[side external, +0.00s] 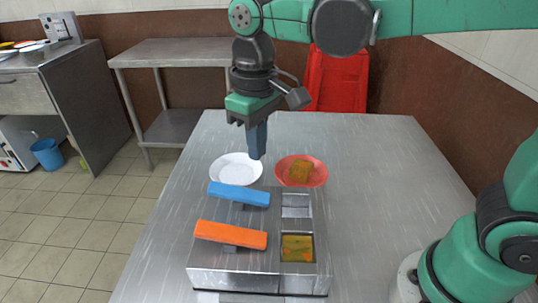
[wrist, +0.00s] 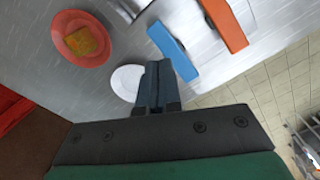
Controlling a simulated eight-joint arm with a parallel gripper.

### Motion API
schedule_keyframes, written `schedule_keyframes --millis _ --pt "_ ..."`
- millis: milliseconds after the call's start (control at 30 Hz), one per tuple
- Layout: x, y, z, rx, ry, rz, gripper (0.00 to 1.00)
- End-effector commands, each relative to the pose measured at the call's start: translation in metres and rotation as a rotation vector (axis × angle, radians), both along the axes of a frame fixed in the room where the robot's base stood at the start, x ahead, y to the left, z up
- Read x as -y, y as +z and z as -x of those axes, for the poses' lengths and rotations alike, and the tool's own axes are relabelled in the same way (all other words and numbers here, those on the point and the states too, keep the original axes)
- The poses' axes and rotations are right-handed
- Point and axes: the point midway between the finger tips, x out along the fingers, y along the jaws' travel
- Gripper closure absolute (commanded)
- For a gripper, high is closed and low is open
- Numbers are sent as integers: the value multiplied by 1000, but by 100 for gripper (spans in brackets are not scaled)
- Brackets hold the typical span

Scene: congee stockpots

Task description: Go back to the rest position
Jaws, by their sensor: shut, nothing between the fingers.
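My gripper (side external: 257,141) is shut and empty. It points down above the white plate (side external: 236,168) in the side external view. Its dark blue fingers also show in the wrist view (wrist: 158,72), pressed together, partly covering the white plate (wrist: 124,83) there. A metal stockpot unit (side external: 240,280) stands on the table with a blue-handled lid (side external: 238,194) and an orange-handled lid (side external: 230,235). The unit's right side has two square openings. The front one holds yellowish-brown food (side external: 297,247); the back one looks empty.
A red plate (side external: 318,173) with a brown-yellow food piece (side external: 301,171) sits right of the white plate. The metal table (side external: 375,180) is clear on the right. A steel side table (side external: 180,52) is at the back left.

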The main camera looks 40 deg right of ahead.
Motion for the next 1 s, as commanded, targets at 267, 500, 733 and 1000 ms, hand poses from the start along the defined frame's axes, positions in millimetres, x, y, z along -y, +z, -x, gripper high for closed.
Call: schedule_keyframes --millis 267,500,733,1000 --pt "0 2 0 0 0 0 100" --pt "17 1 5 82 -40 -24 100" --pt "63 -11 23 358 -159 -74 100" --pt "93 -27 37 590 -246 -81 100"
